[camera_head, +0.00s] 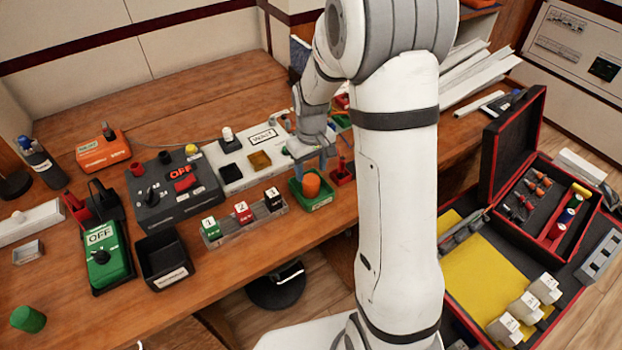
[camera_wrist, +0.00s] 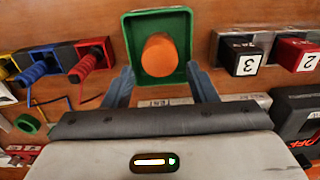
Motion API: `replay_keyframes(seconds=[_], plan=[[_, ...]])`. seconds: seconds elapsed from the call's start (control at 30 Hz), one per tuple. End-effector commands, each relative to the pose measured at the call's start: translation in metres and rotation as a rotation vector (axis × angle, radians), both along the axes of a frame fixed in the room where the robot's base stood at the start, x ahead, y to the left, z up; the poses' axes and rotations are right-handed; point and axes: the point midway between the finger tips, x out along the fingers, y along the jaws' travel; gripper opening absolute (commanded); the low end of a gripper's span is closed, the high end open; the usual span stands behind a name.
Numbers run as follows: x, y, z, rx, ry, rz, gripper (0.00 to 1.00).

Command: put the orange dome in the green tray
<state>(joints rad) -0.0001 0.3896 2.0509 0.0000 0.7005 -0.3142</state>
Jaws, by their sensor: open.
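The orange dome (camera_head: 311,185) stands inside the green tray (camera_head: 322,204) near the front edge of the bench. The wrist view shows the dome (camera_wrist: 158,54) within the walls of the tray (camera_wrist: 133,30), towards the tray's near side. My gripper (camera_head: 311,158) is just above and behind the tray in the head view. In the wrist view its two fingers (camera_wrist: 160,84) are spread wide, one on each side of the tray's near end. Nothing is between the fingertips, and they are clear of the dome. My arm hides part of the bench right of the tray.
A rack with numbered blocks (camera_head: 243,214) stands just left of the tray. A small red bin (camera_head: 342,174) is close on its right. A grey OFF panel (camera_head: 172,190) and a black bin (camera_head: 163,258) lie further left. An open red case (camera_head: 520,215) stands at right.

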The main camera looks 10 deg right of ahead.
Motion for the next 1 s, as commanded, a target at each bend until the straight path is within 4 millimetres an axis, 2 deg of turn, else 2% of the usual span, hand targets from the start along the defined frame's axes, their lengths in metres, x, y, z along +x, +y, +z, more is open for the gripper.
replay_keyframes(seconds=[0.03,0.2,0.37,0.47,0.57,0.7,0.8,1.0], plan=[[0.001,0.000,0.012,0.000,-0.005,0.000,0.52],[0.001,0.000,0.040,0.000,-0.003,0.000,0.52],[-0.001,0.000,0.053,0.000,-0.002,-0.002,0.52],[-0.011,0.000,0.067,0.000,-0.015,-0.017,0.52],[-0.033,0.000,0.088,0.001,-0.042,-0.050,0.52],[-0.079,0.000,0.121,0.005,-0.091,-0.118,0.52],[-0.115,-0.001,0.138,0.011,-0.126,-0.170,0.52],[-0.177,-0.001,0.153,0.023,-0.184,-0.259,0.52]])
